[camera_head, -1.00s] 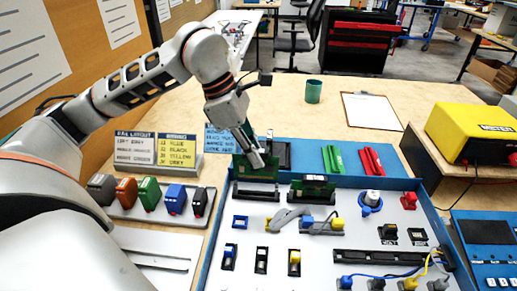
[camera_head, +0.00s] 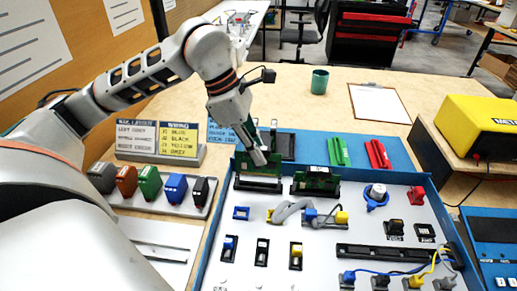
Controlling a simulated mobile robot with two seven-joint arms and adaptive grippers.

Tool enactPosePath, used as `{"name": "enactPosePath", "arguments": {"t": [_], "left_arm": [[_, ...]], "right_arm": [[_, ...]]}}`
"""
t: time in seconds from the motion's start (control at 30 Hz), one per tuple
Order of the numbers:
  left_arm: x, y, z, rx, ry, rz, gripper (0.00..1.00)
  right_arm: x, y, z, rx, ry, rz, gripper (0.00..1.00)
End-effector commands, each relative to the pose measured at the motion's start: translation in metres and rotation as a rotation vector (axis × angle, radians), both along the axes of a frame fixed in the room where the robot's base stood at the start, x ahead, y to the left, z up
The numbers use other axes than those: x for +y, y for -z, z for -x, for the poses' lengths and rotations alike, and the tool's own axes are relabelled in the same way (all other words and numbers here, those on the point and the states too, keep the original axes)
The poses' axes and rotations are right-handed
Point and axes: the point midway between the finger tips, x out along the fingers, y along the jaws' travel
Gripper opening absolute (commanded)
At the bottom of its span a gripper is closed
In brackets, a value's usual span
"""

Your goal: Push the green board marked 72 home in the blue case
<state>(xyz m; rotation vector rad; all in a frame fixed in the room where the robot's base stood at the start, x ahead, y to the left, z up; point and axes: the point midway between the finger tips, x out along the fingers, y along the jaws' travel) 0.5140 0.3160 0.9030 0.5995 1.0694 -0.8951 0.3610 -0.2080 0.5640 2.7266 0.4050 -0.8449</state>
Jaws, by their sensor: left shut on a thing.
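The blue case (camera_head: 211,246) with a pale inner panel fills the lower middle. My left gripper (camera_head: 259,156) is shut on a green board (camera_head: 262,171) at the case's back left. The board stands upright, its lower edge at the black slot (camera_head: 258,187); I cannot tell how deep it sits. The fingers hide part of its upper edge. A second green board (camera_head: 317,180) stands in the slot to the right. The marking 72 is not readable on either board. My right gripper is not in view.
A rack of coloured modules (camera_head: 151,186) and label signs (camera_head: 158,140) stand left of the case. A blue mat (camera_head: 310,146) with green and red parts lies behind it. A yellow meter (camera_head: 480,125) is at right. A cup (camera_head: 320,80) and clipboard (camera_head: 378,102) lie farther back.

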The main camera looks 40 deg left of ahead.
Motion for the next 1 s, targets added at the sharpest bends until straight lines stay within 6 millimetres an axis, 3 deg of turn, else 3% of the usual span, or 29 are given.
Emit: {"name": "enactPosePath", "arguments": {"t": [1.0], "left_arm": [[0.0, 0.029, 0.0, 0.002, 0.001, 0.0, 0.0]], "right_arm": [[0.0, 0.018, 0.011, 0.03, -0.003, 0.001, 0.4]]}}
